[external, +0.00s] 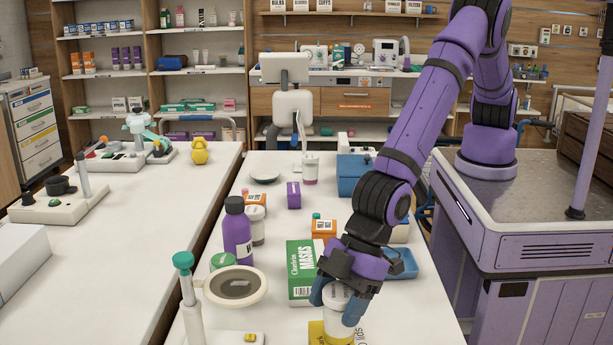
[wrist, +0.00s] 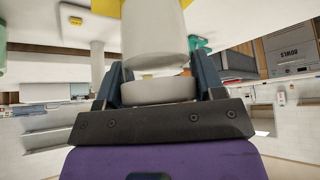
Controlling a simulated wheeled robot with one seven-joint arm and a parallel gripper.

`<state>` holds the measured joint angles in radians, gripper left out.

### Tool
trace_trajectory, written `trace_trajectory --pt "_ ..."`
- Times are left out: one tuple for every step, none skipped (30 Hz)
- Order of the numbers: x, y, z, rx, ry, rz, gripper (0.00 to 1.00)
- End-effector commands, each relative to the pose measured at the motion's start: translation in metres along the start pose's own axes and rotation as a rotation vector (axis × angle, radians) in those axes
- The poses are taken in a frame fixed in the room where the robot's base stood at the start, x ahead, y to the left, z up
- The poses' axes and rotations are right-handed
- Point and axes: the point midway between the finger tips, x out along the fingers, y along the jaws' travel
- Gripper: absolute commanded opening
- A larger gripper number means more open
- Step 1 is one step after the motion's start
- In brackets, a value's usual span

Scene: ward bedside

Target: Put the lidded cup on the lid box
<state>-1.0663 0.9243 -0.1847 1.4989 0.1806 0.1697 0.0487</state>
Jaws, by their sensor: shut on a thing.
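The white lidded cup (external: 339,322) is upright in my gripper (external: 336,302), near the front of the table. The blue fingers sit on either side of it, below the lid. In the wrist view the cup (wrist: 153,35) and its pale lid (wrist: 158,91) fill the space between the fingers of my gripper (wrist: 157,72). The yellow lid box (external: 317,335) is directly below the cup at the bottom edge of the external view, partly hidden by it. I cannot tell whether the cup's base touches the box.
A green-and-white masks box (external: 301,272) stands just left of my gripper. A round dish on a stand (external: 235,286) and a purple bottle (external: 237,233) are further left. A blue tray (external: 404,264) lies behind to the right. The table's front right is clear.

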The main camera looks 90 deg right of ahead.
Motion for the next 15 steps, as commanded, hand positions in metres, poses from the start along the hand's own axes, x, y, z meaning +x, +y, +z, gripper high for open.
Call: trace_trajectory --pt "-0.0006 -0.0002 -0.0011 0.000 0.003 -0.001 0.32" --pt "-0.0008 -0.0003 -0.0012 0.000 0.003 -0.001 0.32" --pt "-0.0008 -0.0004 -0.0012 0.000 0.003 -0.001 0.32" --pt "-0.0008 -0.0004 -0.0011 0.000 0.003 -0.001 0.32" --pt "-0.0008 -0.0004 -0.0011 0.000 0.002 -0.001 0.32" --pt "-0.0007 -0.0004 -0.0010 0.000 0.002 -0.001 0.32" --pt "-0.0003 -0.0004 -0.0007 0.000 0.002 -0.001 0.32" --pt "0.0003 -0.0005 -0.0002 0.000 0.002 -0.001 0.32" --pt "0.0013 -0.0004 0.0004 0.000 0.002 -0.001 0.32" --pt "0.0020 -0.0004 0.0008 0.000 0.002 -0.001 0.32" --pt "0.0018 -0.0004 0.0009 0.000 0.002 -0.001 0.69" --pt "0.0017 -0.0004 0.0008 0.000 0.002 -0.001 0.79" --pt "0.0017 -0.0004 0.0009 0.000 0.002 -0.001 0.85" --pt "0.0017 -0.0004 0.0009 0.000 0.001 -0.001 0.88" --pt "0.0017 -0.0004 0.0009 0.000 0.001 -0.001 0.88"
